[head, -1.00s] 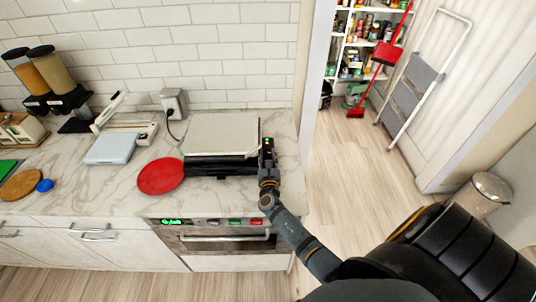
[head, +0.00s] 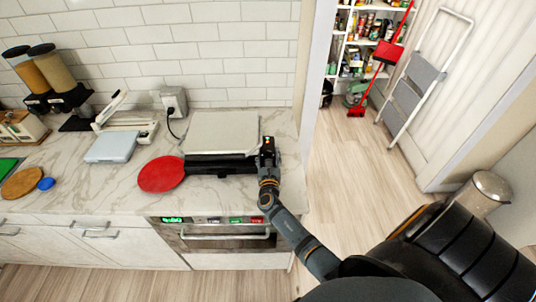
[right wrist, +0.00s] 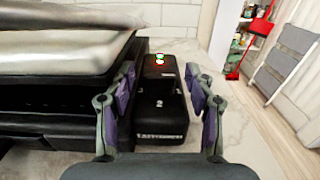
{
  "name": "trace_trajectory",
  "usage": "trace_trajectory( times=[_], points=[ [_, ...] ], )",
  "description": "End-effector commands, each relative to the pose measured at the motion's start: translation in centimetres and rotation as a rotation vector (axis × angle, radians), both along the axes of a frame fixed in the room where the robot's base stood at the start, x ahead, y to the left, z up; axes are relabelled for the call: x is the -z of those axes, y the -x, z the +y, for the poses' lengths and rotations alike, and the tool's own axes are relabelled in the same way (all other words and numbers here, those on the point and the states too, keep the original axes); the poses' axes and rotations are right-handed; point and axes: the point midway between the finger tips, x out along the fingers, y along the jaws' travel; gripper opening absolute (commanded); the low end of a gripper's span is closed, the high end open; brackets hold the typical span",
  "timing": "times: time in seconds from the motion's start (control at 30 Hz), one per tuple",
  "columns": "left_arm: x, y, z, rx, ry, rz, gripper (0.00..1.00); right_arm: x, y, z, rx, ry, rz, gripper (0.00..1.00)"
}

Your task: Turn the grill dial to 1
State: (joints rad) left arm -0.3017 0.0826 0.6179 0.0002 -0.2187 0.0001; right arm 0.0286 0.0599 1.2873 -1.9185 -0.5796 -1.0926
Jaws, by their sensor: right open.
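The grill (head: 222,132) stands on the counter with a pale flat lid and a black body. In the right wrist view its pale lid (right wrist: 70,50) is at the left. The black control block (right wrist: 172,135) at the grill's right side bears a "2" mark, with a green and a red light behind it. I cannot clearly make out the dial's pointer. My right gripper (head: 267,152) is over the grill's right end. In the right wrist view its open fingers (right wrist: 160,100) stand on either side of the control block, apart from it. My left gripper is not in view.
A red round plate (head: 161,174) lies left of the grill. An oven (head: 225,236) is below the counter.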

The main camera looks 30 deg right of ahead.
Motion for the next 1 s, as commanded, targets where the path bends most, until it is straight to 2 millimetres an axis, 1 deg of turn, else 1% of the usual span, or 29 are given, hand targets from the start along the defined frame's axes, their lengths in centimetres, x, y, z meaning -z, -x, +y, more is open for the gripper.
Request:
trace_trajectory(
  times=[0.13,0.33,0.5,0.6,0.7,1.0],
  points=[
    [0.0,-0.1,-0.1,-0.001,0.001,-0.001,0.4,0.2,2.0,1.2,0.0,-0.003,0.003,0.55],
    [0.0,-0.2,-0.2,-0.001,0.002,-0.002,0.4,0.2,6.3,3.8,0.001,-0.003,0.004,0.55],
    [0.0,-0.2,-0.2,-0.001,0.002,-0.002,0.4,0.1,9.0,5.4,0.002,-0.004,0.002,0.55],
    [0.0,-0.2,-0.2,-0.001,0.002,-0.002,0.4,0.1,9.8,5.9,0.001,-0.002,0.001,0.55],
    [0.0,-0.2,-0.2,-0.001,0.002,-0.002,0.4,0.0,10.1,6.1,0.001,-0.001,0.001,0.55],
    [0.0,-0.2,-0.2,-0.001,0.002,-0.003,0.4,0.0,10.1,6.1,0.0,0.0,0.0,0.55]
  ],
)
